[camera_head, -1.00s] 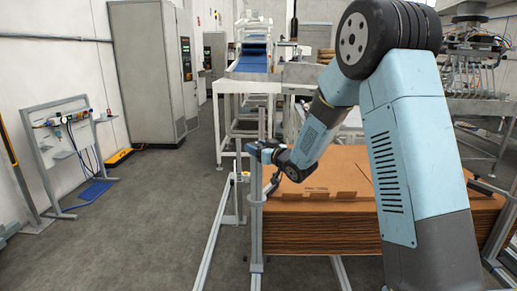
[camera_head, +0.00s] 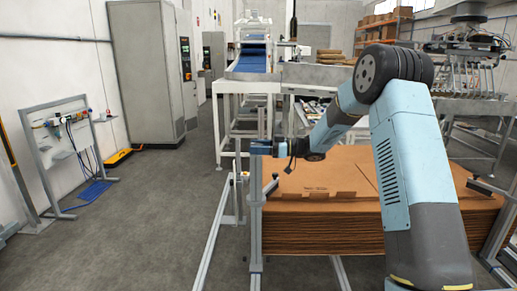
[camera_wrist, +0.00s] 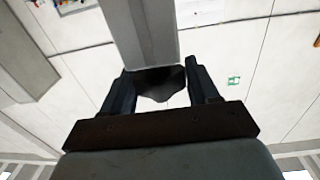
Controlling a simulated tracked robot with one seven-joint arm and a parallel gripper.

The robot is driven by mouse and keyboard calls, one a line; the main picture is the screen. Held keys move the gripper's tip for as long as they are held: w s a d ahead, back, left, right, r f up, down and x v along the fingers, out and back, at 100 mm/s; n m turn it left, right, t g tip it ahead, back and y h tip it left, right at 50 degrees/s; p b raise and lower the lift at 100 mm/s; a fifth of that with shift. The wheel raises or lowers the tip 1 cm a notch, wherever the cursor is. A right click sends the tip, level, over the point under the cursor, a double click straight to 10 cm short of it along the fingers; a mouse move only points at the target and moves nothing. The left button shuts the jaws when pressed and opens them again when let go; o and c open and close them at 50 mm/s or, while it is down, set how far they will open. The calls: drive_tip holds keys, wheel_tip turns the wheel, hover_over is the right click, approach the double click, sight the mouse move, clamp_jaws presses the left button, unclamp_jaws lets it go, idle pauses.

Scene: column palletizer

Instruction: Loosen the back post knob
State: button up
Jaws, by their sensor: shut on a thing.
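In the wrist view, a dark knob (camera_wrist: 158,83) sits against a grey metal post (camera_wrist: 140,32) that runs to the picture's top. My gripper (camera_wrist: 163,84) has one finger on each side of the knob and is shut on it. In the head view, my gripper (camera_head: 263,147) is at the upper part of the upright grey post (camera_head: 256,220) by the cardboard stack's left side. It comes from the right, about level. The knob is too small or hidden to make out there.
A tall stack of flat brown cardboard (camera_head: 330,230) stands beside the post, under my arm. A conveyor with a blue belt (camera_head: 254,58) is behind it. Low rails (camera_head: 214,235) run along the floor at left. Open floor (camera_head: 150,220) lies further left, before a panel stand (camera_head: 70,140).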

drive_tip(key=n+g, duration=0.1)
drive_tip(key=g, duration=0.1)
drive_tip(key=n+g, duration=0.2)
drive_tip(key=n+g+h, duration=0.1)
drive_tip(key=g, duration=0.2)
drive_tip(key=shift+w+n, duration=0.25)
drive_tip(key=shift+n, duration=0.05)
drive_tip(key=shift+a+n+g+h, duration=0.1)
drive_tip(key=shift+n+g+h, duration=0.95)
drive_tip(key=shift+g, duration=0.5)
drive_tip(key=shift+n+g+h, duration=0.75)
drive_tip(key=shift+n+g, duration=0.5)
drive_tip(key=shift+g, duration=0.3)
drive_tip(key=shift+r, duration=0.1)
drive_tip(key=o, duration=0.9)
drive_tip(key=shift+w, duration=0.1)
